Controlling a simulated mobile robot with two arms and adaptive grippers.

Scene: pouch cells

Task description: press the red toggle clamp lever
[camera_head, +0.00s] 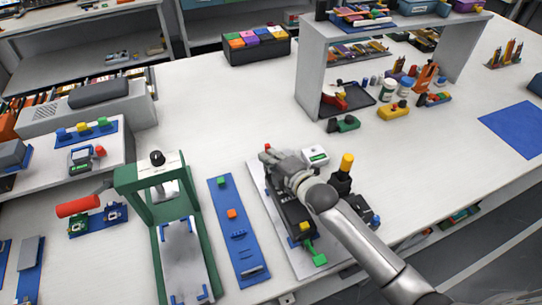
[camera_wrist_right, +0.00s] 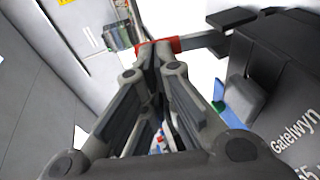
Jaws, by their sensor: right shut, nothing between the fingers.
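A red lever tip (camera_wrist_right: 172,45) on a dark bar shows at the top middle of the right wrist view. My right gripper (camera_wrist_right: 150,58) is shut and empty, its fingertips at the red tip; I cannot tell whether they touch it. In the head view the right gripper (camera_head: 280,164) is over a black device (camera_head: 290,212) on a grey plate (camera_head: 258,178). A small red bit (camera_head: 267,148) shows just past the fingers; the rest of the lever is hidden behind the gripper. My left gripper is not in view.
A green-framed press (camera_head: 136,180) and a blue strip (camera_head: 236,240) stand left of the plate. A yellow-topped black post (camera_head: 345,166) and a white box (camera_head: 316,155) stand close to the right gripper. A red handle (camera_head: 78,206) lies further left.

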